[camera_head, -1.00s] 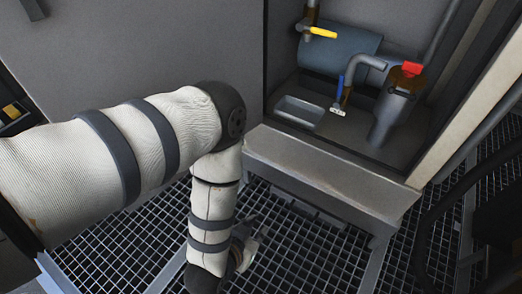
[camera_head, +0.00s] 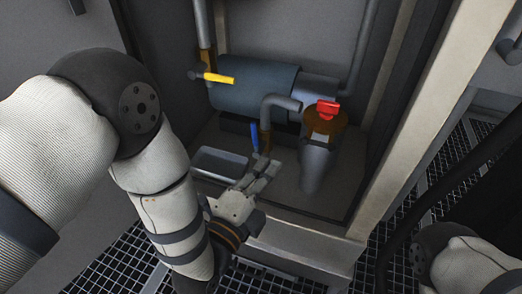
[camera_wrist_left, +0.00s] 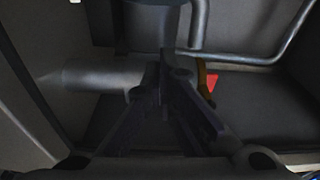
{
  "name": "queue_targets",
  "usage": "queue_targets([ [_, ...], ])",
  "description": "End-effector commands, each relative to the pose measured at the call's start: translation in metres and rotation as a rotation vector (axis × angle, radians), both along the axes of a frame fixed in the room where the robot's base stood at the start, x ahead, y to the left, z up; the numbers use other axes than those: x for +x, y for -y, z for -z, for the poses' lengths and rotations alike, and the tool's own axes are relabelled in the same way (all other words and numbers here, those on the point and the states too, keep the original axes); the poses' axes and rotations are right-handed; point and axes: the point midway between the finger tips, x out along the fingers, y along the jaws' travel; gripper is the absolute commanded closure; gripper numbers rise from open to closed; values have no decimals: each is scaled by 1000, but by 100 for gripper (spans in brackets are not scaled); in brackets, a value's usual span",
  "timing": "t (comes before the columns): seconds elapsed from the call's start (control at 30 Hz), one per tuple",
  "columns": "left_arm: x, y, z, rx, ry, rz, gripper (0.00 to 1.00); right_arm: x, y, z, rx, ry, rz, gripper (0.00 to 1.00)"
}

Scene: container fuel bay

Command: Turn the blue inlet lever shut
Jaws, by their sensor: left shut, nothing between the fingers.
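The blue inlet lever (camera_head: 254,138) stands roughly upright below the bent grey pipe, in the open bay. My left gripper (camera_head: 272,168) is shut and empty. It reaches in from below, with its fingertips just right of the lever's lower end in the picture. I cannot tell whether they touch the lever. In the left wrist view the shut fingers (camera_wrist_left: 165,75) fill the middle, and I cannot make out the blue lever there. My right gripper is out of view.
A yellow lever (camera_head: 219,78) sits above on the blue-grey cylinder (camera_head: 255,92). A red handle (camera_head: 328,109) tops the grey fitting to the right; red also shows in the left wrist view (camera_wrist_left: 212,88). A shallow tray (camera_head: 218,164) lies left of my gripper.

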Motion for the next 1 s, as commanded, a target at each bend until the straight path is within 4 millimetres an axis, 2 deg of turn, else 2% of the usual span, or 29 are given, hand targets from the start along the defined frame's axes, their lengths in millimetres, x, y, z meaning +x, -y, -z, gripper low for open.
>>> queue_targets([
  [0.4, 81, 38, 4, -3, -3, -3, 100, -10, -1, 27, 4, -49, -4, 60],
  [0.5, 81, 17, 4, -2, -6, -6, 100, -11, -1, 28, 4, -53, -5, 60],
  [0.63, 82, 3, 4, -2, -3, -5, 100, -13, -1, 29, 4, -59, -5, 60],
  [1.0, 82, -3, 3, -3, -4, -3, 100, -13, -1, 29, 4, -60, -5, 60],
])
